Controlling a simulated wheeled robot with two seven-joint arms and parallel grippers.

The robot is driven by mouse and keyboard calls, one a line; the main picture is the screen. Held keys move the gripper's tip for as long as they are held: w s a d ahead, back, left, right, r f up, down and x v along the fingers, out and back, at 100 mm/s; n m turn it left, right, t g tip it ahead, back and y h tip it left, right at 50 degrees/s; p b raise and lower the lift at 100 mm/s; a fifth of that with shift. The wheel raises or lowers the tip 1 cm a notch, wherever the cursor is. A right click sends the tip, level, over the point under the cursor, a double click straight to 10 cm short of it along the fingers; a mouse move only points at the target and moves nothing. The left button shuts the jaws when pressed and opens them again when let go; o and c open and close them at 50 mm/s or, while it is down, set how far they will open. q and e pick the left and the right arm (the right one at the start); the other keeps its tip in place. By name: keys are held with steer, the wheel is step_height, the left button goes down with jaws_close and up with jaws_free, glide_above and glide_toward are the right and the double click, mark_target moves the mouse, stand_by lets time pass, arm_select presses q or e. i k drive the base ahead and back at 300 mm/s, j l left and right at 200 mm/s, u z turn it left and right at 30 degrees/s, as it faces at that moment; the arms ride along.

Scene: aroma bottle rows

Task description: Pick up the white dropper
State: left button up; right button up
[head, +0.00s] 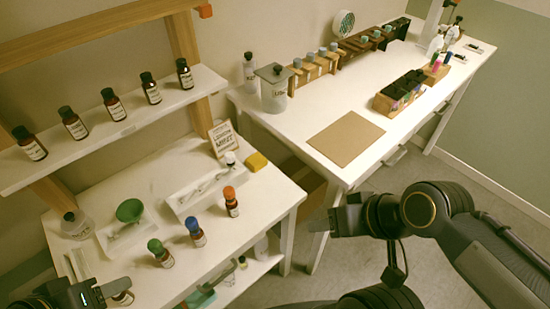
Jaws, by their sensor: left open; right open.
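A slim white piece that looks like the white dropper (204,190) lies in a long white tray (180,208) on the left table. It is small and pale against the tray, so its exact shape is hard to tell. My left gripper (118,287) is open at the lower left, by the table's near-left part, close to a partly hidden brown bottle (123,298) and apart from the tray. My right gripper (325,221) is open and empty over the gap right of the left table, near the right table's leg.
Green-capped (160,252), blue-capped (196,231) and orange-capped (231,201) bottles stand in front of the trays. A green funnel (130,210) sits left. A shelf (105,130) with several bottles overhangs behind. A yellow sponge (257,162) lies right of the tray.

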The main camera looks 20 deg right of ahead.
mark_target(229, 156)
steer(key=z, duration=0.25)
steer(key=j+u, duration=0.1)
steer(key=u, duration=1.4)
steer(key=z, duration=1.5)
steer(key=l+u, duration=0.1)
steer(key=u, duration=0.25)
steer(key=l+u, duration=0.65)
steer(key=u, duration=0.15)
steer(key=l+u, duration=0.4)
steer(key=k+l, duration=0.1)
steer(key=l, duration=0.35)
